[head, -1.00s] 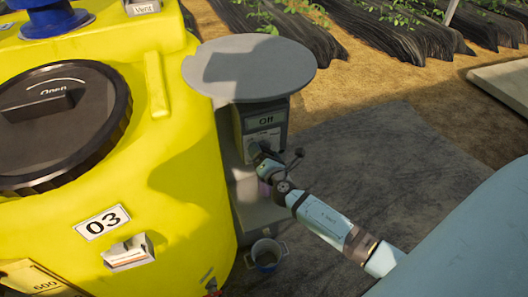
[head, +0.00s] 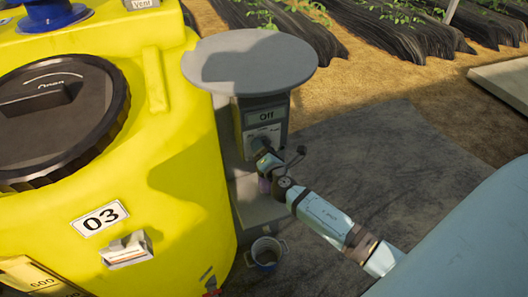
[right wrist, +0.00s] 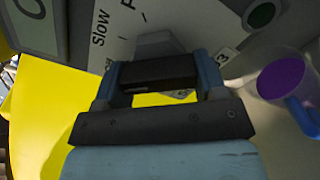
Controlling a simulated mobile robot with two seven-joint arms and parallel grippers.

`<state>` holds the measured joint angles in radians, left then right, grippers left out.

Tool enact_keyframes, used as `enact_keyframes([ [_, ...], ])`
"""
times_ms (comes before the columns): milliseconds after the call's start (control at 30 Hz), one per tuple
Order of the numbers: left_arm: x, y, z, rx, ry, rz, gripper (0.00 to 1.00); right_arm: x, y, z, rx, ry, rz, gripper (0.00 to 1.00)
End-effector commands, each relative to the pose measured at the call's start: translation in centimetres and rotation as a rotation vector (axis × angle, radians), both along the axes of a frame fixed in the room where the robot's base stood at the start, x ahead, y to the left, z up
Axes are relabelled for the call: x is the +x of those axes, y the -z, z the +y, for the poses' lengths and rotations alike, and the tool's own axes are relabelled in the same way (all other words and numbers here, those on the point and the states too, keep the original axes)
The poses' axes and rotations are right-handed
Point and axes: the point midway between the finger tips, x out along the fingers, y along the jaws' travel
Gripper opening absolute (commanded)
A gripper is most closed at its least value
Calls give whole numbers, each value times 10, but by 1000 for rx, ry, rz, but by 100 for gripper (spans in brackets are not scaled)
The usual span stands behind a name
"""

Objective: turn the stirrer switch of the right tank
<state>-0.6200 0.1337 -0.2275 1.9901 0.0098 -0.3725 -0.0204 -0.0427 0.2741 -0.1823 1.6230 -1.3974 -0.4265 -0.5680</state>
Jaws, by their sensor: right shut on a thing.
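The grey control box (head: 282,111) beside the yellow tank (head: 165,190) marked 03 has a display (head: 265,116) reading "Off". My right gripper (head: 262,148) is at the front of this box, below the display. In the right wrist view its two blue fingers (right wrist: 158,76) are shut on the dark bar of the switch (right wrist: 158,71), which stands out from a white label panel (right wrist: 110,30) reading "Slow" and another partly hidden word. The switch is mostly hidden by the gripper in the head view. My left gripper is not in view.
A round grey plate (head: 249,63) overhangs the box. A purple and clear cup (right wrist: 285,82) with a blue handle is close to the right of the gripper. A small pail (head: 266,254) stands on the ground below. The dark ground mat to the right is clear.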

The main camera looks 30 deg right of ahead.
Motion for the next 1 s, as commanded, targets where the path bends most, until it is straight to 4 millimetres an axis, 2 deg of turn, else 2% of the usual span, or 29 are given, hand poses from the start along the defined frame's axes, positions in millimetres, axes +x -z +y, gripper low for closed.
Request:
enact_keyframes([
  [100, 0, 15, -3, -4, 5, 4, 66, 0, 4, 0, 87, 2, -24, 41],
  [400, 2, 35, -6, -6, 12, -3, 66, 0, 1, 1, 337, 2, -83, 41],
  [700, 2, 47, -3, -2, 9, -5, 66, 0, -2, 1, 533, 2, -130, 41],
  [1000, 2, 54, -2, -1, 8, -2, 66, 1, -4, 1, 631, 2, -153, 41],
])
